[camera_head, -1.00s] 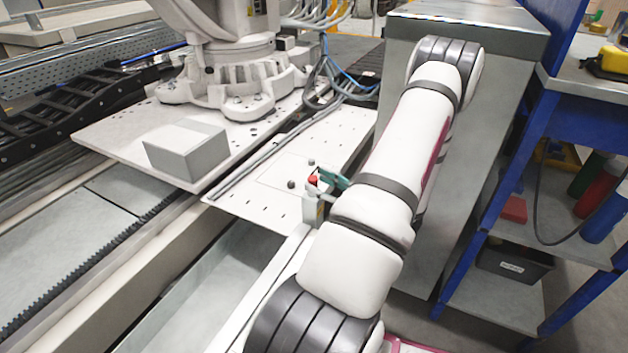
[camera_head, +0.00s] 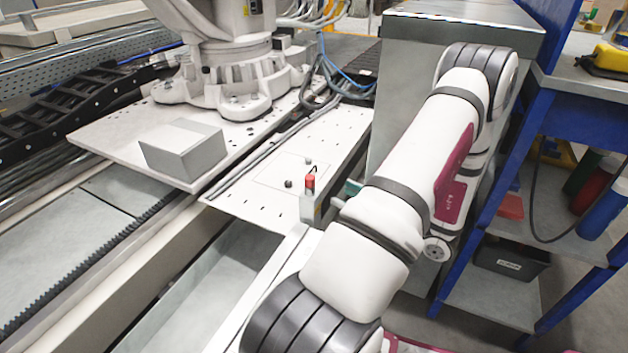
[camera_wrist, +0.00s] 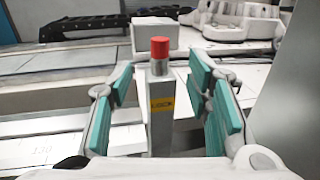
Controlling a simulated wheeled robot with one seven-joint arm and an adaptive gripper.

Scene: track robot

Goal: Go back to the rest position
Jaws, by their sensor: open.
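My gripper (camera_wrist: 166,98) is open in the wrist view, with teal pads on both fingers. A light grey post with a red cap and a yellow label (camera_wrist: 160,115) shows between the fingers in that view; I cannot tell how far in front of them it stands. In the head view the red-capped post (camera_head: 309,200) stands upright at the near end of the perforated white plate. In that view my arm hides most of the gripper, and only a bit of teal shows just right of the post.
A grey box (camera_head: 185,152) sits on the plate by the large robot's base (camera_head: 235,80). A tall grey cabinet (camera_head: 425,85) stands behind my arm. A blue-framed shelf (camera_head: 515,285) with a black bin (camera_head: 510,262) is at the right.

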